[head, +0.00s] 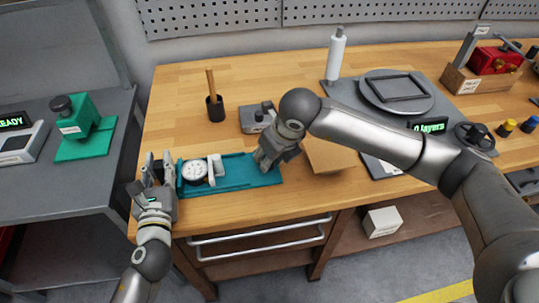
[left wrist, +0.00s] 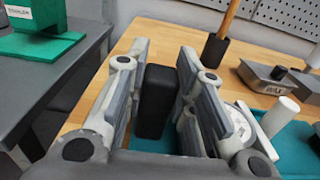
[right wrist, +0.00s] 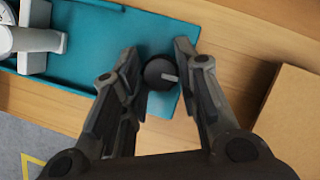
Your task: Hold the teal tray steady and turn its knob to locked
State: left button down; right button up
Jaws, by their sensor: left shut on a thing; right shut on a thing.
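The teal tray (head: 240,180) lies flat on the wooden workbench near its front edge. It carries a round white dial gauge (head: 194,172) and a white upright piece (head: 215,170). My left gripper (head: 159,168) is shut on a black block-shaped handle (left wrist: 155,100) at the tray's left end. My right gripper (head: 265,160) is at the tray's right end, pointing down. In the right wrist view, its fingers are shut around the dark round knob (right wrist: 158,73), which has a pale pointer mark. The knob is hidden in the head view.
A grey side table (head: 40,165) holds a green device (head: 85,128). Bench space between tray and cup is clear.

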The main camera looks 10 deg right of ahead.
pick_arm(q)
jog(key=shift+f, duration=0.1)
pick_arm(e)
jog(key=o, duration=1)
jog(key=v, duration=1.2)
jog(key=shift+s, duration=0.1)
pick_arm(q)
jog(key=c, duration=1.1)
grip_release()
jog(key=shift+c, duration=0.2)
